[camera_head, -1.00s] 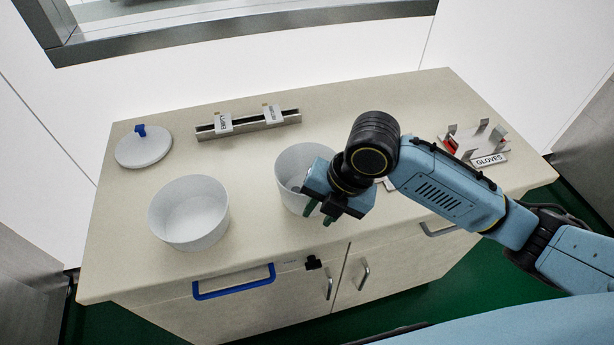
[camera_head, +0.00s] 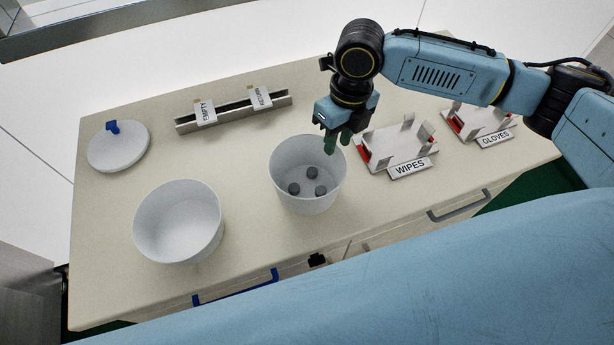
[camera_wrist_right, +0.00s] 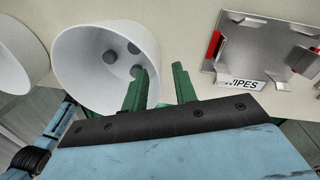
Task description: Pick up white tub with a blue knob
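The blue knob (camera_head: 113,127) sits on a flat round white lid or disc (camera_head: 118,149) at the left of the counter. A white round tub (camera_head: 308,190) stands open near the middle, with 3 dark round pieces inside. It also shows in the right wrist view (camera_wrist_right: 72,60). Another white tub (camera_head: 178,232), empty inside, stands to its left. My right gripper (camera_head: 338,141) is over the middle tub's far right rim. In the right wrist view its green fingers (camera_wrist_right: 160,85) are apart, on either side of the rim, with nothing clamped between them. My left gripper is not seen.
A metal rail with small labelled tags (camera_head: 233,112) lies at the back. A WIPES holder (camera_head: 398,150) stands right of the middle tub, and a GLOVES holder (camera_head: 480,122) farther right. My blue arm covers the front right.

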